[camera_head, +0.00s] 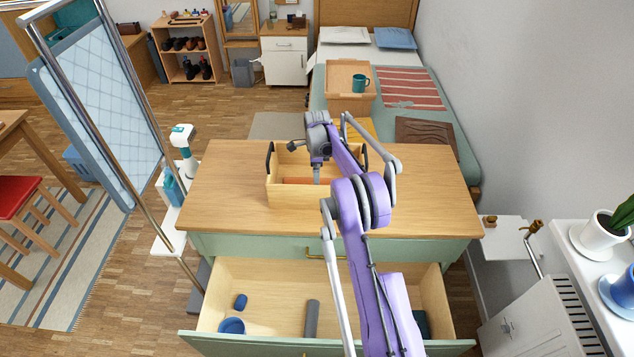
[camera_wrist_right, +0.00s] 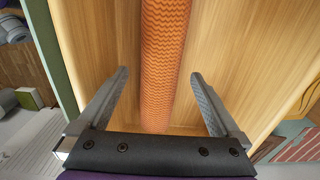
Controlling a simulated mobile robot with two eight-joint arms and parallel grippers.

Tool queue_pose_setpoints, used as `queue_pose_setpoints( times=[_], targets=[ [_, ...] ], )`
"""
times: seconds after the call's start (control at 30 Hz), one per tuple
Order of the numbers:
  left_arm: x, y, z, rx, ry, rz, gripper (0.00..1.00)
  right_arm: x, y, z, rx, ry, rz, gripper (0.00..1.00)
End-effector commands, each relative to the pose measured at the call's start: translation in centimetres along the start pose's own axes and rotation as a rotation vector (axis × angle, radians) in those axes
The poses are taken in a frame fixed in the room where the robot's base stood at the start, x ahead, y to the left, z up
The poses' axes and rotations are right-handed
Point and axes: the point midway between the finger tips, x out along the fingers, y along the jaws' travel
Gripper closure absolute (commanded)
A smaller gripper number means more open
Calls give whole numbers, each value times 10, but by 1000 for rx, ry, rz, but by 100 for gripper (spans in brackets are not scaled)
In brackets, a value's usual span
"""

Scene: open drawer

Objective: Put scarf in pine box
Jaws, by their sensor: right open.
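The pine box (camera_head: 290,197) stands on the dresser top and has dark handles at its sides. An orange patterned roll, the scarf (camera_head: 298,181), lies inside it, partly hidden by my arm and the box's front wall. In the right wrist view the scarf (camera_wrist_right: 165,65) runs lengthwise along the pale wood of the box (camera_wrist_right: 215,60). My right gripper (camera_head: 317,180) is over the box. Its two fingers (camera_wrist_right: 160,85) are spread apart on either side of the scarf, with a gap on both sides. My left gripper is not in view.
The dresser's drawer (camera_head: 262,270) is open below, holding a blue bowl (camera_head: 232,326), a small blue roll (camera_head: 240,301) and a grey roll (camera_head: 312,318). The dresser top (camera_head: 225,200) is clear around the box.

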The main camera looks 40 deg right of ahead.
Motion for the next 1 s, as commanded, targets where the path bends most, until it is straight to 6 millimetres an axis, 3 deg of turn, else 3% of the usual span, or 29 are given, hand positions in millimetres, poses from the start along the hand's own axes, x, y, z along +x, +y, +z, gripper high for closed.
queue_pose_setpoints(
  times=[0.1, 0.3, 0.67, 0.77, 0.87, 1.0],
  targets=[
    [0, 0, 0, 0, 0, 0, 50, -29, 0, 0, 0, 0, 0, 0],
    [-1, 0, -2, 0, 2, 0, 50, -66, 0, 0, 0, 0, 0, 0],
    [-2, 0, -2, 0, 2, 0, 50, -89, 3, 3, -21, -1, -4, 0],
    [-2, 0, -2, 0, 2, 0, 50, -104, 16, 15, -110, -5, -23, 0],
    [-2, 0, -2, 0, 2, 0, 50, -130, 43, 34, -276, -9, -58, 0],
    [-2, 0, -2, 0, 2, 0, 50, -167, 99, 59, -575, -7, -125, 0]
  ],
)
